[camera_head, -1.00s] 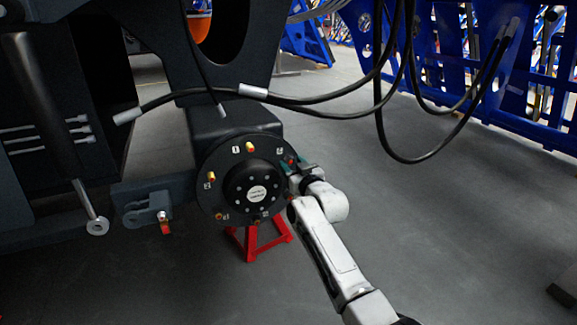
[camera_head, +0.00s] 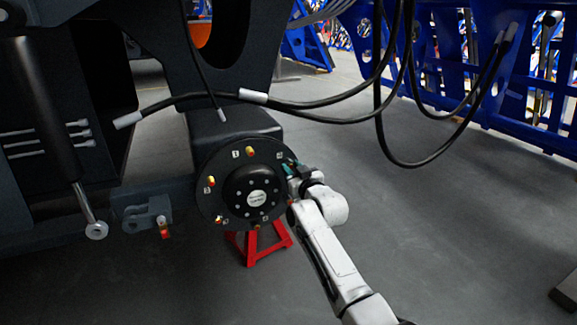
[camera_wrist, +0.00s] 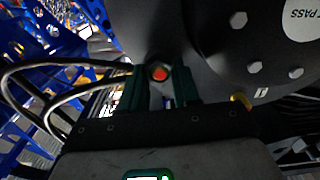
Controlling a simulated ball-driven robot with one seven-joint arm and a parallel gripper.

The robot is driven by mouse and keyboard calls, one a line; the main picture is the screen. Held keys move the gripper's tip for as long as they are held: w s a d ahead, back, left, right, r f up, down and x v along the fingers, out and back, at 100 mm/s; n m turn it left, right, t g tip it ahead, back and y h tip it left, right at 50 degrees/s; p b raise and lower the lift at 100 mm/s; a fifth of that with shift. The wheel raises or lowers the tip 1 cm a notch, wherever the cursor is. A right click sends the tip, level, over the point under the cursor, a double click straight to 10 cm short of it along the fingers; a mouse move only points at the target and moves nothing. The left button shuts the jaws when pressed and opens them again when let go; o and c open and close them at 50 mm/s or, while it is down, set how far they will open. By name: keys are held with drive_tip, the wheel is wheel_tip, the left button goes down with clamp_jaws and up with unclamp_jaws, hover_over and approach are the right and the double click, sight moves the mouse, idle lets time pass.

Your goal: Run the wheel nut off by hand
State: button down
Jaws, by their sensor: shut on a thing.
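The round black wheel hub (camera_head: 234,212) faces me in the head view, with a raised centre cap and numbered studs around its rim. My gripper (camera_head: 288,167) is at the hub's upper right edge. In the wrist view its two green fingers (camera_wrist: 158,86) stand on either side of the wheel nut (camera_wrist: 158,73), which shows a red-orange end and a dark rim. The gripper is shut on this nut, still at the hub face. How far the nut sits along its stud cannot be told. In the head view my fingers mostly hide it.
Other yellow-tipped studs (camera_head: 250,151) ring the hub. A red stand (camera_head: 256,246) is below it. Black hoses (camera_head: 330,121) hang above and right of the hub. A blue frame (camera_head: 480,75) stands at the back right. The grey floor to the right is mostly clear.

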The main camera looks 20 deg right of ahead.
drive_tip(key=shift+d+f+n+b, duration=0.1)
drive_tip(key=shift+f+n+b, duration=0.25)
drive_tip(key=shift+n+b, duration=0.8)
drive_tip(key=shift+n, duration=0.95)
drive_tip(key=n+b, duration=0.1)
drive_tip(key=n, duration=0.6)
drive_tip(key=shift+s+r, duration=0.1)
drive_tip(key=shift+s, duration=0.05)
drive_tip(key=n+b, duration=0.1)
drive_tip(key=n, duration=0.6)
drive_tip(key=shift+n, duration=1.2)
drive_tip(key=n, duration=0.4)
drive_tip(key=shift+s+n, duration=0.1)
drive_tip(key=shift+n, duration=0.3)
